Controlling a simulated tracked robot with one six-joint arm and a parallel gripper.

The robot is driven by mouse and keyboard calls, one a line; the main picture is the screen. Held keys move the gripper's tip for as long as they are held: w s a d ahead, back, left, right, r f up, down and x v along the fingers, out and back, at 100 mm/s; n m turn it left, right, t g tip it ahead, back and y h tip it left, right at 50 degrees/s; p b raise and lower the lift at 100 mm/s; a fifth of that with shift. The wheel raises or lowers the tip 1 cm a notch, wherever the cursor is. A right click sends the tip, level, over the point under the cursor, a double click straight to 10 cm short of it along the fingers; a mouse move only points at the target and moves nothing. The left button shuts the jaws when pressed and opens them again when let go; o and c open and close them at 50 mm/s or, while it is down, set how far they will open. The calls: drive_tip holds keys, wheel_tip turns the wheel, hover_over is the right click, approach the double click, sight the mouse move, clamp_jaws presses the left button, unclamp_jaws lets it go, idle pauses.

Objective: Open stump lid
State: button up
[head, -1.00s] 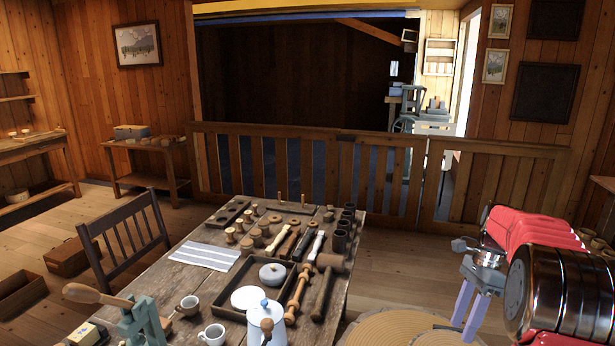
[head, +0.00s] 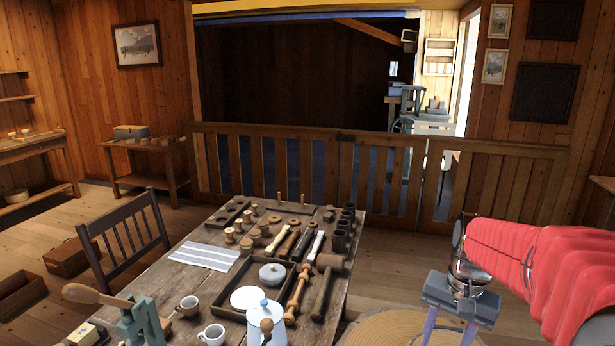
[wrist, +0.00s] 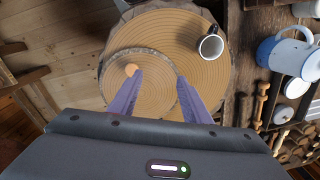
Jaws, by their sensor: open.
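The stump (wrist: 200,20) has a pale ringed top, and its edge also shows at the bottom of the head view (head: 376,332). My gripper (wrist: 159,76) is open and empty above the lid. In the wrist view its left lilac finger appears close beside the knob, and its right finger lies over the lid's right rim. I cannot tell the height gap. In the head view my gripper (head: 450,335) points down at lower right.
A mug (wrist: 211,46) stands on the stump, right of my fingers in the wrist view. The wooden table (head: 215,285) with a white-and-blue pot (head: 264,325), a tray and turned pieces lies beside the stump. Bare floor (wrist: 60,50) lies on the other side.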

drive_tip(key=s+a+r+n+t, duration=0.2)
drive_tip(key=s+a+n, duration=0.1)
drive_tip(key=s+a, duration=0.2)
drive_tip(key=s+a+r+n+t, duration=0.3)
drive_tip(key=s+a, duration=0.3)
drive_tip(key=s, duration=0.4)
drive_tip(key=shift+a+n, duration=0.25)
drive_tip(key=shift+n, duration=0.35)
drive_tip(key=shift+s+d, duration=0.1)
